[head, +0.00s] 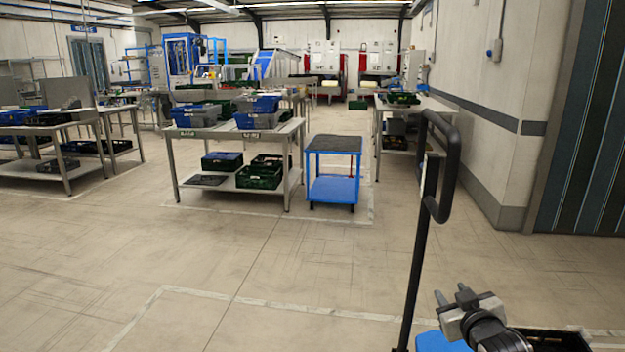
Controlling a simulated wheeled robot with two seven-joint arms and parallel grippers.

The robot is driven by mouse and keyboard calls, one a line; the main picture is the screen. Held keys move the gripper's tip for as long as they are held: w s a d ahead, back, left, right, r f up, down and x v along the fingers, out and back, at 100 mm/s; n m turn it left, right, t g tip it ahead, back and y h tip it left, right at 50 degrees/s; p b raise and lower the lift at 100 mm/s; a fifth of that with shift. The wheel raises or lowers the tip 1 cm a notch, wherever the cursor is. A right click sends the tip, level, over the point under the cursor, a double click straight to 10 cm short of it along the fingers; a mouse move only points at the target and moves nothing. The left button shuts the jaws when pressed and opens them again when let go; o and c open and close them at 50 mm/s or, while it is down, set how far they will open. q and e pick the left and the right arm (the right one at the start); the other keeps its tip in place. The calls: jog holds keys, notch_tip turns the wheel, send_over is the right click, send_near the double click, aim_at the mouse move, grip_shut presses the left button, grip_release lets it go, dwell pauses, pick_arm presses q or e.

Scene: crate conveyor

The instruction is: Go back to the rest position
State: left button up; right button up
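My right gripper (451,292) is at the lower right of the head view. Its two fingers stand apart with nothing seen between them. It is in front of a trolley's black handle post (416,270), to the right of it in the picture. A blue trolley surface (440,342) shows below the gripper. My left gripper is not in the head view.
A dark crate (560,338) is partly cut off at the lower right. Ahead stand a grey table (235,133) with blue and green crates and a blue cart (333,188). A wall (495,110) runs along the right. The floor (240,255) ahead is clear.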

jog(key=s+a+f+g+y, duration=0.1)
jog(key=s+a+f, duration=0.3)
jog(key=s+f, duration=0.25)
jog(key=s+a+f+g+y, duration=0.1)
jog(key=s+a+f, duration=0.35)
jog(key=s, duration=0.25)
jog(key=s+a+f+g, duration=0.1)
jog(key=s+a+f, duration=0.1)
jog(key=s, duration=0.7)
jog(key=s+a+f+g+y, duration=0.1)
jog(key=s+a, duration=0.3)
jog(key=s, duration=0.5)
jog(key=shift+s+f+m+g+y, duration=0.3)
jog(key=shift+f+g, duration=0.3)
jog(key=shift+f, duration=0.25)
